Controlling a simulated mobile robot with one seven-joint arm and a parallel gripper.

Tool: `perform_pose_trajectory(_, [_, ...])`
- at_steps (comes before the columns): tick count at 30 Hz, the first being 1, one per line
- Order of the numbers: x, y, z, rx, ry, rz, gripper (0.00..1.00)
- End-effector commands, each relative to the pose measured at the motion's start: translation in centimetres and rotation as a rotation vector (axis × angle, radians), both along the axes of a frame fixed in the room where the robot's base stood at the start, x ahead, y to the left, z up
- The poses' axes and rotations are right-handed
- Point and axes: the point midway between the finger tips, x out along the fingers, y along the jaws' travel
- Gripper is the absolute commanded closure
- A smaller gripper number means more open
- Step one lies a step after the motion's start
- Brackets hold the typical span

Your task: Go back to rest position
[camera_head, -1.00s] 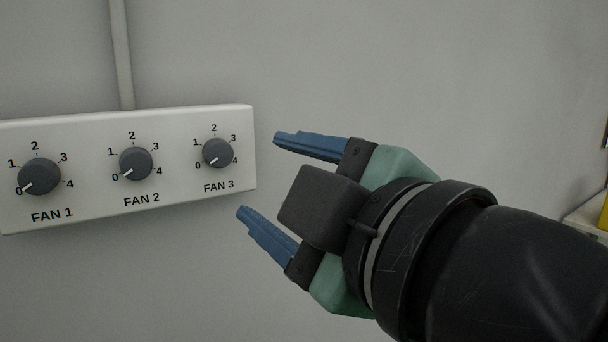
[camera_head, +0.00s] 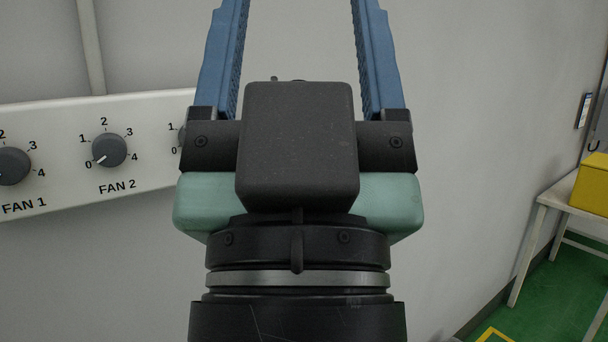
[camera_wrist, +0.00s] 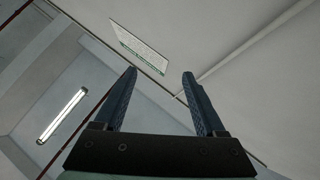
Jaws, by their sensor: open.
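My gripper (camera_head: 302,40) stands upright in the middle of the head view, its two blue fingers wide apart and nothing between them. In the wrist view my gripper (camera_wrist: 159,82) is also open and empty, pointing toward the ceiling. The white fan control panel (camera_head: 75,115) is on the wall to the left, partly behind my gripper. The FAN 1 knob (camera_head: 12,166) is cut by the left edge. The FAN 2 knob (camera_head: 109,150) has its pointer toward 0. The FAN 3 knob is mostly hidden behind my gripper.
A grey conduit (camera_head: 90,50) runs up from the panel. At the right a white table (camera_head: 555,203) carries a yellow box (camera_head: 592,185) above a green floor (camera_head: 560,290).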

Motion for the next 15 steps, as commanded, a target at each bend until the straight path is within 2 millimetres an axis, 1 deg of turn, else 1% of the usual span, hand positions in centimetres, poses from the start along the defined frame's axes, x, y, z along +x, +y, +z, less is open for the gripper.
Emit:
perform_pose_trajectory(1, [0.1, -0.2, 3.3, -0.003, 0.002, -0.005, 0.28])
perform_pose_trajectory(6, [0.2, -0.2, 7.8, -0.005, 0.004, -0.006, 0.28])
perform_pose_trajectory(9, [0.2, -0.2, 10.2, -0.006, 0.004, -0.005, 0.28])
perform_pose_trajectory(12, [0.2, -0.2, 12.1, -0.007, 0.005, -0.006, 0.28])
perform_pose_trajectory(15, [0.2, -0.1, 13.1, -0.008, 0.006, -0.005, 0.28])
